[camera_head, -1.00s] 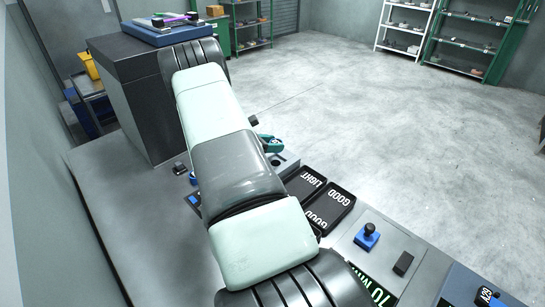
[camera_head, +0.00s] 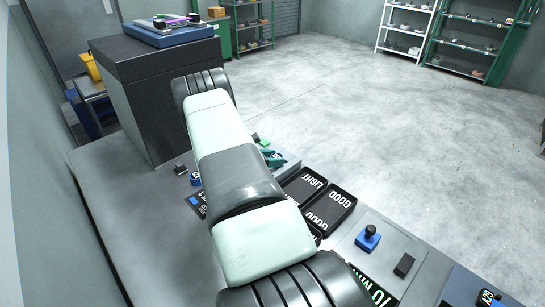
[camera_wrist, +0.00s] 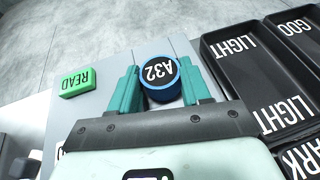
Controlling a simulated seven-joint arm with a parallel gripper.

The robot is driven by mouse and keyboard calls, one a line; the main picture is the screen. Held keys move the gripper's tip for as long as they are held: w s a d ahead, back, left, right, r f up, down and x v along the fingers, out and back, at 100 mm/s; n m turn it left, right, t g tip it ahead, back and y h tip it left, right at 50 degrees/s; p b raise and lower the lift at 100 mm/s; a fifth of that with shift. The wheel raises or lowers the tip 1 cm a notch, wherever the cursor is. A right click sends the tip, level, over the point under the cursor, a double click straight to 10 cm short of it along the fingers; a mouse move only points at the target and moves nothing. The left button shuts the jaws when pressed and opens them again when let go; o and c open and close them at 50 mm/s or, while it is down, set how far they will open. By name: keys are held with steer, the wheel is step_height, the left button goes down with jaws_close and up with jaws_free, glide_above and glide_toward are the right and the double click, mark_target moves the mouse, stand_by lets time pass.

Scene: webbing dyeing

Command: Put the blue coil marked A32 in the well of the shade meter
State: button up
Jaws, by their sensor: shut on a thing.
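The blue coil marked A32 (camera_wrist: 162,78) shows in the wrist view with its label up, between the teal fingers of my gripper (camera_wrist: 161,88). My gripper is shut on it. In the head view my gripper (camera_head: 275,157) shows only in part beyond my arm, and I cannot make out the coil there. The shade meter (camera_wrist: 112,100) is the light grey unit with a green READ button (camera_wrist: 77,83), left of the coil in the wrist view. The coil is over the meter's surface. I see no well opening, and I cannot tell whether the coil touches the meter.
Black trays lie right of my gripper, one marked LIGHT (camera_head: 303,186) and one marked GOOD (camera_head: 331,208). Another blue piece (camera_head: 195,179) lies left of my arm. A blue block with a black knob (camera_head: 368,238) stands farther right. My arm hides the middle of the bench.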

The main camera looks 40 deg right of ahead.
steer(key=shift+f, duration=0.15)
steer(key=o, duration=1)
steer(key=shift+o, duration=0.2)
steer(key=shift+r, duration=0.45)
steer(key=v, duration=1.2)
steer(key=shift+r, duration=0.35)
steer(key=s+a+r+m+t+y, duration=0.1)
steer(key=s+a+r+m+y, duration=0.15)
steer(key=a+r, duration=0.45)
steer(key=s+a+r+m+y, duration=0.2)
steer(key=s+r+m, duration=0.15)
steer(key=r, duration=0.65)
steer(key=s+a+r+m+t+y, duration=0.1)
steer(key=s+a+r+m+y, duration=0.15)
steer(key=a+r, duration=0.45)
steer(key=s+a+r+m+t+y, duration=0.3)
steer(key=s+a+r, duration=0.2)
steer(key=s+a, duration=0.2)
steer(key=s+a+r+m+t+y, duration=0.3)
steer(key=s+a, duration=0.4)
steer(key=s, duration=0.4)
step_height(320, 180, up, 3)
steer(key=shift+s+f+m, duration=0.2)
steer(key=shift+m, duration=0.25)
